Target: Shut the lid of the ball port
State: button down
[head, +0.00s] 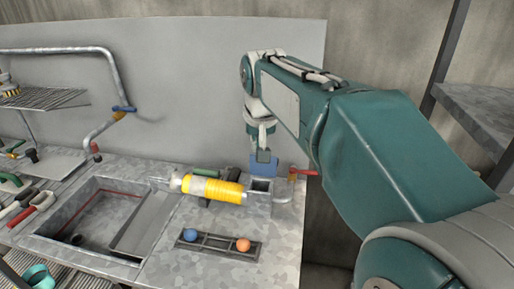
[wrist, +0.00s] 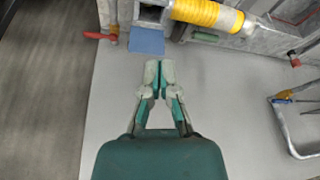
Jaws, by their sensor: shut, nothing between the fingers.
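The ball port (head: 260,184) is a square opening at the end of the yellow-wrapped tube, on the bench's right part. Its blue lid (head: 265,167) stands raised at the port's back edge, so the port is open. In the wrist view the lid (wrist: 147,41) lies between my fingertips and the port opening (wrist: 151,13). My gripper (wrist: 159,68) is shut and empty, with a small gap in the picture between its tips and the lid. In the head view my gripper (head: 263,155) is just above and behind the lid, partly hidden; I cannot tell if they touch.
A red-handled valve (head: 305,172) stands close right of the port. The yellow tube (head: 212,188) lies to its left. A rack (head: 217,245) with a blue ball (head: 190,235) and an orange ball (head: 243,245) lies in front. A grey back panel (head: 190,90) rises behind.

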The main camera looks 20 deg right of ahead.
jog(key=w+d+f+m+g, duration=0.1)
jog(key=w+d+f+m, duration=0.1)
jog(key=w+d, duration=0.45)
jog(key=w+d+f+m+g, duration=0.1)
jog(key=w+d+f, duration=0.25)
jog(key=w, duration=0.65)
notch_tip(320, 180, down, 8)
jog(key=s+a, duration=0.1)
jog(key=shift+s+f+t+h, duration=0.2)
jog(key=shift+f+t+h, duration=0.05)
jog(key=shift+t+h, duration=0.05)
